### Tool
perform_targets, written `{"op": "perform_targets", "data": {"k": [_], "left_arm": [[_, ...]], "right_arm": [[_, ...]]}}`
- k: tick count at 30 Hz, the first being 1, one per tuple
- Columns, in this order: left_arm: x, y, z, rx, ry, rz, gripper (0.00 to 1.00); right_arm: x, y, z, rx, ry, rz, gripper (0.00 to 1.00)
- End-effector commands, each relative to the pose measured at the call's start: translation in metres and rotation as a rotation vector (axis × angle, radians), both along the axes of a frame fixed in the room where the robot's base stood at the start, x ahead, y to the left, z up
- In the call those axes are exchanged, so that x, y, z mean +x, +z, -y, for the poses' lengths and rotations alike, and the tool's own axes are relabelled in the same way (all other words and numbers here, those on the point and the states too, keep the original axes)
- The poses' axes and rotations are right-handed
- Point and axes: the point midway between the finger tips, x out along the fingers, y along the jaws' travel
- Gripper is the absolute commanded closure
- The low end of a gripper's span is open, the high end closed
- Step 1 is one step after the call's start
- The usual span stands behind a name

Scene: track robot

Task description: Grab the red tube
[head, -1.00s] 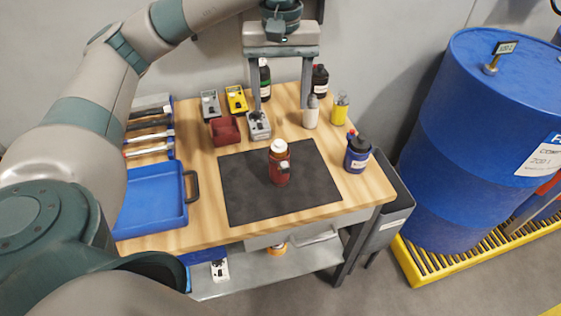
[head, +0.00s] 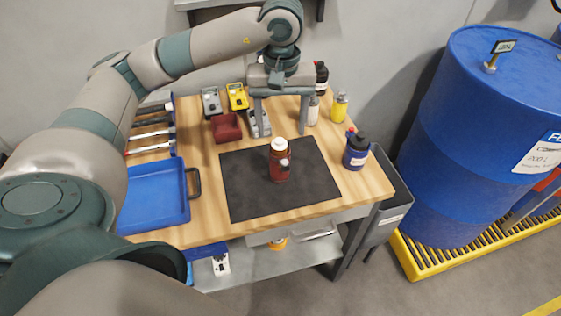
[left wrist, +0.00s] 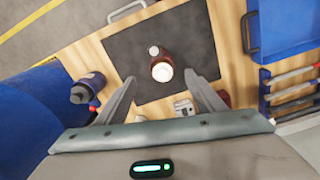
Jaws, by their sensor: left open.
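The red tube (head: 280,167) is a dark red, bottle-like cylinder with a white cap, standing upright on the black mat (head: 245,200) in the head view. A small white-and-dark part shows on its side. In the left wrist view the red tube (left wrist: 161,64) shows from above, cap toward the camera. My left gripper (head: 281,135) is open and empty, behind the tube in the head view, with its fingers pointing down. In the left wrist view the left gripper (left wrist: 164,82) has a finger on either side of the tube's line, apart from it. My right gripper is out of view.
A blue bottle (head: 356,152) stands right of the mat. A white bottle (head: 312,113) and a yellow one (head: 340,106) stand behind. A dark red bin (head: 226,128), meters (head: 237,97) and a blue tray (head: 153,200) lie left. A blue drum (head: 480,140) stands right.

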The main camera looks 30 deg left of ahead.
Motion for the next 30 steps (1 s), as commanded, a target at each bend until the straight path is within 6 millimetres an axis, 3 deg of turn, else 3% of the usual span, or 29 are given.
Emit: {"op": "perform_targets", "data": {"k": [3, 9, 22, 30], "left_arm": [[-0.002, -0.018, 0.000, 0.000, 0.000, -0.005, 0.37], [-0.001, -0.040, 0.000, 0.000, 0.000, -0.003, 0.37], [0.000, -0.043, 0.000, 0.000, 0.000, -0.001, 0.37], [-0.002, -0.062, -0.004, 0.001, 0.001, -0.007, 0.37]], "right_arm": [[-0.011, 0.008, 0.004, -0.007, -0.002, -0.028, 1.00], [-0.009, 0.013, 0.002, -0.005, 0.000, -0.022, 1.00], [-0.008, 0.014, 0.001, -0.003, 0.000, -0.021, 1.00], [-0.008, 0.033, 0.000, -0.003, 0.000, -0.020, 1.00]]}}
